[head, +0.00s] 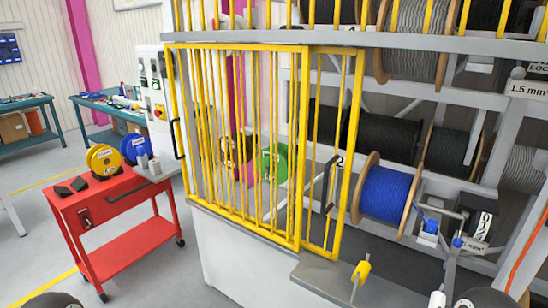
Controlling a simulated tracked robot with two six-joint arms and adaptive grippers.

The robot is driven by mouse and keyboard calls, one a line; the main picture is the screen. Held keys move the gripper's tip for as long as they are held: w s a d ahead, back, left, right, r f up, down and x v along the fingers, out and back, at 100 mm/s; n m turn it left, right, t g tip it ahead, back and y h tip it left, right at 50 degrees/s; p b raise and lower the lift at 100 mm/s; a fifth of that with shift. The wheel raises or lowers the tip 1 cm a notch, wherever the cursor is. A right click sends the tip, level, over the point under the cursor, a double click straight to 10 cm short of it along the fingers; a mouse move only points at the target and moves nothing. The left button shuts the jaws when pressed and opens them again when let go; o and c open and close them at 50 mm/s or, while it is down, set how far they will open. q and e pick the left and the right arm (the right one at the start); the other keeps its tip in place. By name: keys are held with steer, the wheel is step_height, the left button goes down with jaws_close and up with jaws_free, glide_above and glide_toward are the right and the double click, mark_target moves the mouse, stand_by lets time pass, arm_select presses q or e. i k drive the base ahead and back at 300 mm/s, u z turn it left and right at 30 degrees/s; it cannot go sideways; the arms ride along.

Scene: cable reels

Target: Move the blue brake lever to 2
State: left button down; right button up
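A small blue part (431,226) sits on a grey bracket to the right of the blue cable reel (386,194). A second blue knob (457,242) stands on a thin metal post just right of it. I cannot tell which of them is the brake lever. A tilted black-and-white marked plate (482,226) is beside them; its marks are too small to read surely, so the lever's setting cannot be told.
A yellow sliding cage gate (330,150) with a black handle covers the rack left of the blue reel.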

mark_target(457, 242)
steer(key=u, duration=1.7)
steer(key=i, duration=0.1)
steer(key=z, duration=2.25)
steer(key=k, duration=0.9)
steer(key=z, duration=0.6)
steer(key=i, duration=0.7)
steer(key=z, duration=0.1)
